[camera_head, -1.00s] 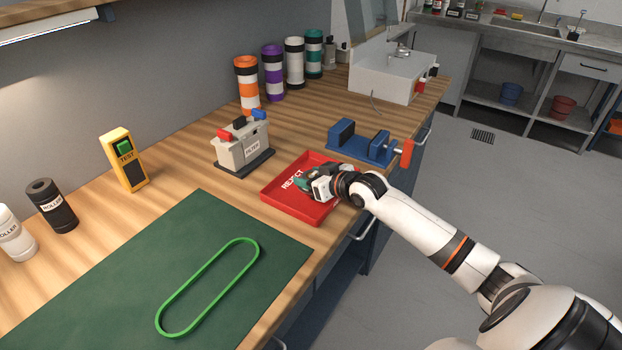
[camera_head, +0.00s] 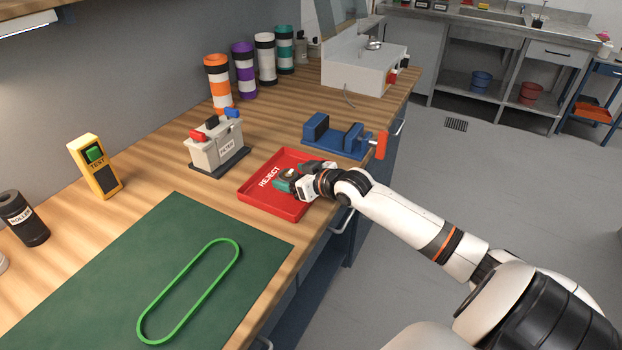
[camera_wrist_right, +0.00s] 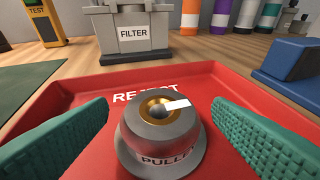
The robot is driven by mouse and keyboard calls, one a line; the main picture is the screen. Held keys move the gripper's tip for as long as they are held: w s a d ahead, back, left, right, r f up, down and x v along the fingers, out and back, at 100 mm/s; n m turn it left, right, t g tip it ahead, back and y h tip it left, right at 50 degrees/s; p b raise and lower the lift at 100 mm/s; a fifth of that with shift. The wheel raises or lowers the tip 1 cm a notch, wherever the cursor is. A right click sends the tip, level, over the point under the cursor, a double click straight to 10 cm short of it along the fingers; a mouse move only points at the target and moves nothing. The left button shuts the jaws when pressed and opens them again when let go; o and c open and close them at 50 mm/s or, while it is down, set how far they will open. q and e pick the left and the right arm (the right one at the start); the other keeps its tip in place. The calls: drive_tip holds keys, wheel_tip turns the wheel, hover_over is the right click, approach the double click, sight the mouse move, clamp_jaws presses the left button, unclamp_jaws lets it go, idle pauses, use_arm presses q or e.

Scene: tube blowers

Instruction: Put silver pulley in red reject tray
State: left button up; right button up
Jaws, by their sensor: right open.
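The silver pulley (camera_wrist_right: 160,125) stands on the floor of the red reject tray in the right wrist view. It has a brass-coloured centre and a partly visible label. The red reject tray (camera_head: 262,203) lies on the wooden bench beside the green mat. My right gripper (camera_head: 290,184) is over the tray. Its two green fingers stand apart on either side of the pulley in the right wrist view (camera_wrist_right: 172,135), with gaps to it, so it is open. In the head view the gripper hides the pulley. My left gripper is not in view.
A grey filter box (camera_head: 217,148) stands behind the tray. A blue vise (camera_head: 338,136) is to its right near the bench edge. A green belt (camera_head: 190,290) lies on the green mat (camera_head: 110,270). Several coloured cylinders (camera_head: 217,85) line the wall.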

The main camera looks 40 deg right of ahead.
drive_tip(key=v, duration=0.9)
drive_tip(key=shift+s+r, duration=0.2)
drive_tip(key=shift+s, duration=0.15)
drive_tip(key=shift+s+f, duration=0.1)
